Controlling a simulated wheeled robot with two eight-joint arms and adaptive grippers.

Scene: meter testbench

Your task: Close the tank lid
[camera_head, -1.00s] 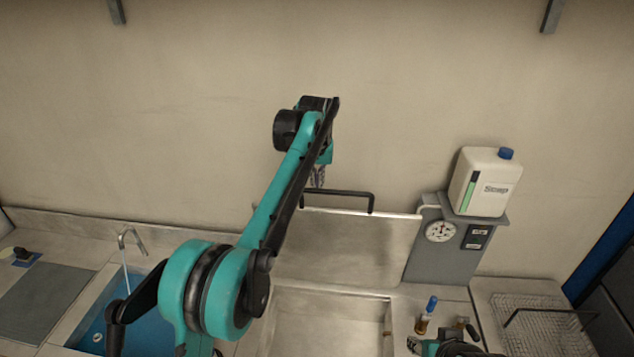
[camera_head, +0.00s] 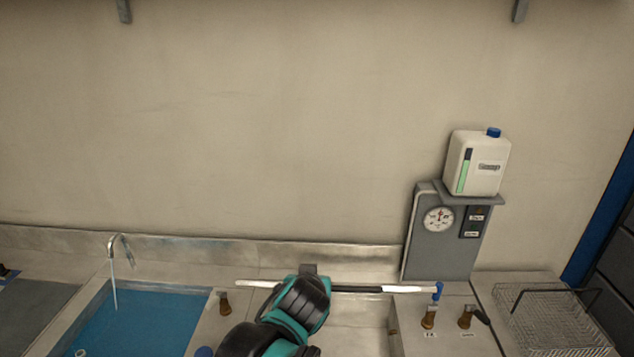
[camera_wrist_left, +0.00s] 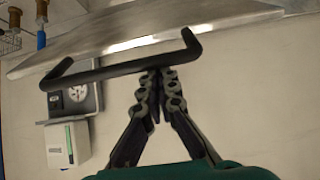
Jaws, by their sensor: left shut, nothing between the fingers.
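The tank lid (camera_head: 410,289) shows in the head view as a thin, pale, nearly edge-on strip above the tank opening (camera_head: 360,342), part-lowered and not flat on it. In the left wrist view the lid (camera_wrist_left: 160,32) is a metal plate with a black bar handle (camera_wrist_left: 105,74) at its edge. My left gripper (camera_wrist_left: 162,73) is shut with nothing between its fingers. Its tips are at the handle bar; I cannot tell whether they touch it. In the head view my left arm hides the gripper and the strip's middle. My right gripper is in neither current view.
A sink of blue water (camera_head: 140,325) with a running tap (camera_head: 118,250) is at left. A grey gauge panel (camera_head: 425,255) carries a soap bottle (camera_head: 480,165) at right. Brown knobs (camera_head: 429,318) and a wire basket (camera_head: 550,318) stand at front right.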

